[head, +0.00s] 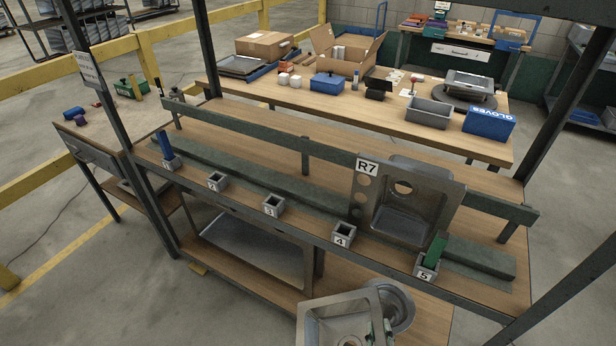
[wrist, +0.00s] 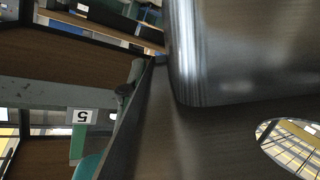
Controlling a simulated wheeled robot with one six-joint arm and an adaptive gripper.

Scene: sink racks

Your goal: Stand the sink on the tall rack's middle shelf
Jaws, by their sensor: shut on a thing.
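A steel sink (head: 335,318) is at the bottom of the head view, in front of the tall rack and below its middle shelf (head: 215,198). My gripper (head: 376,331) is shut on this sink's rim at its right side; the frame's bottom edge cuts off part of both. In the wrist view the held sink (wrist: 235,55) fills the right side, with its bowl and a round hole close up. Another steel sink (head: 443,205), beside an R7 tag (head: 367,167), stands tilted back on the middle shelf, between sockets 4 and 5.
Numbered sockets line the shelf's front. Socket 1 holds a blue peg (head: 164,145); socket 5 (head: 426,267) holds a green peg (head: 437,247). A green rail (head: 305,150) runs behind. Shelf space left of socket 4 holds no sink. Dark rack posts (head: 195,45) stand at the sides.

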